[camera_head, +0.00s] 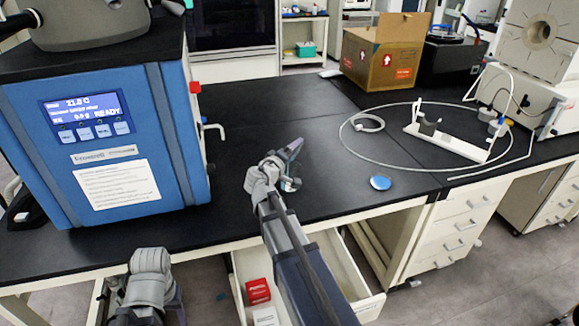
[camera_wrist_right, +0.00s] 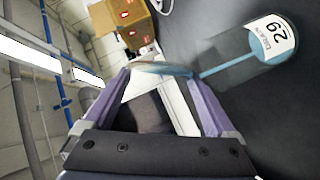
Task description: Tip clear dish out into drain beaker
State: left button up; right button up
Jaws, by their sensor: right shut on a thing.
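My right gripper (camera_wrist_right: 162,75) is shut on the clear dish (camera_wrist_right: 158,68), which is tilted between the two fingertips. A thin pale blue stream runs from the dish into a clear beaker (camera_wrist_right: 228,55) with a white label marked 29. Some blue liquid shows at the beaker's bottom. In the head view my right gripper (camera_head: 288,158) is over the black bench, and it and the arm hide most of the dish and beaker.
A blue freeze dryer (camera_head: 115,150) stands at the left. A blue round disc (camera_head: 380,183) lies on the bench (camera_head: 330,200) right of my right gripper. A white stand (camera_head: 450,140), looped tubing and a cardboard box (camera_head: 382,55) are farther right. A drawer (camera_head: 345,275) is open below.

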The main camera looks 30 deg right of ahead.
jog(key=shift+w+a+r+n+g+h+b, duration=0.1)
jog(key=shift+w+a+n+g+h+b, duration=0.15)
jog(key=shift+n, duration=0.45)
jog(key=shift+w+a+r+n+g+h+b, duration=0.15)
jog(key=shift+n+h, duration=0.2)
jog(key=shift+n, duration=0.35)
dwell(3.4)
jog(key=shift+w+a+f+n+b, duration=0.1)
jog(key=shift+w+n+b, duration=0.1)
jog(key=shift+n, duration=0.3)
jog(key=shift+w+a+n+b, duration=0.1)
jog(key=shift+n+b, duration=0.1)
jog(key=shift+n, duration=0.3)
dwell(2.2)
